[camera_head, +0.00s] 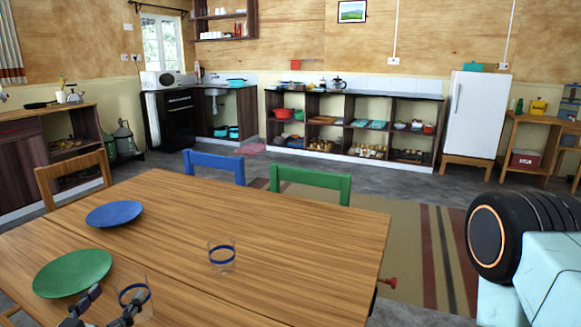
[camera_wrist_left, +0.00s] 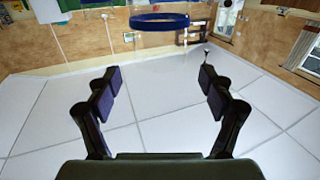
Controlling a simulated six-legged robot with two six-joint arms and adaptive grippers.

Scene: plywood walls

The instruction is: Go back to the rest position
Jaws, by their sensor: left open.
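My left gripper (camera_head: 114,298) shows at the bottom left of the head view, low over the near edge of the table (camera_head: 300,235). Its two fingers are apart, and in the left wrist view the gripper (camera_wrist_left: 160,85) has nothing between its pads. A clear glass with a blue band (camera_head: 134,290) stands on the table close to the fingertips. In the left wrist view the blue band (camera_wrist_left: 160,21) shows beyond the fingertips, apart from them. My right gripper is not in view.
A green plate (camera_head: 72,273), a blue plate (camera_head: 114,213) and a second blue-banded glass (camera_head: 222,257) are on the table. A blue chair (camera_head: 214,165), a green chair (camera_head: 312,182) and a wooden chair (camera_head: 75,178) stand around it. The table's right part is clear.

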